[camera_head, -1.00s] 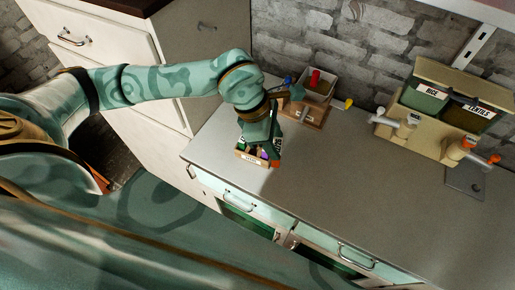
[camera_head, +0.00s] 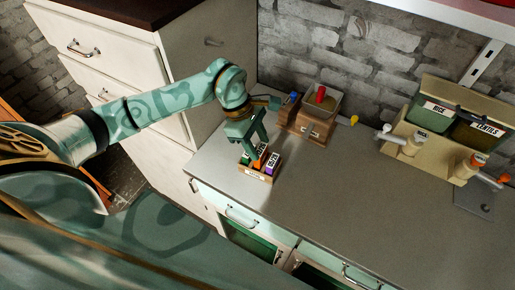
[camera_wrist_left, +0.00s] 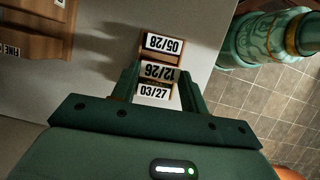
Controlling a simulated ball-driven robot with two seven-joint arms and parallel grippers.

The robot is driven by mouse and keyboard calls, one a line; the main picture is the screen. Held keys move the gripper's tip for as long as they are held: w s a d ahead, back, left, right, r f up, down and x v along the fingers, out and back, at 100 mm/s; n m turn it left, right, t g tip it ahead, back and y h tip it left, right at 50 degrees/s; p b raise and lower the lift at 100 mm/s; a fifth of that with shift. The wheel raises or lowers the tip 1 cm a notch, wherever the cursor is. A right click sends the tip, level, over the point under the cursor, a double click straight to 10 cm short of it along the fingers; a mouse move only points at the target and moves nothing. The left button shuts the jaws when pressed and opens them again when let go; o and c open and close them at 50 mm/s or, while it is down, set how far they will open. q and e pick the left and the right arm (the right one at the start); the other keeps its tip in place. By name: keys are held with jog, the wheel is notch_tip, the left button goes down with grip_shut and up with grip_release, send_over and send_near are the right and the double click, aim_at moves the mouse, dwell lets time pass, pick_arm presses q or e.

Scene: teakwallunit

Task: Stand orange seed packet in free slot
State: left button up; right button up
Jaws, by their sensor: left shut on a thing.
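The orange seed packet (camera_head: 261,154) is upright at the small wooden box (camera_head: 255,173), between a green packet (camera_head: 247,159) and a purple packet (camera_head: 272,163). My left gripper (camera_head: 256,146) is above the box, shut on the orange packet. In the left wrist view, the gripper (camera_wrist_left: 158,72) has a label reading 12/26 between its fingertips, with 05/28 and 03/27 labels on either side. The packet's lower part is hidden, so I cannot tell whether it touches the box floor. My right gripper is not in view.
A wooden caddy (camera_head: 309,125) with a red item stands behind the box by the brick wall. A dispenser with rice and lentils bins (camera_head: 440,135) stands at the right. The counter (camera_head: 340,190) between is clear. A tall white cabinet (camera_head: 120,70) borders the left.

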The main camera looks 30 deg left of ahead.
pick_arm(q)
jog(key=shift+f, duration=1.35)
jog(key=shift+f, duration=0.2)
jog(key=o, duration=1.2)
jog(key=shift+r, duration=0.1)
jog(key=shift+r, duration=0.25)
jog(key=v, duration=0.7)
jog(key=shift+r, duration=0.15)
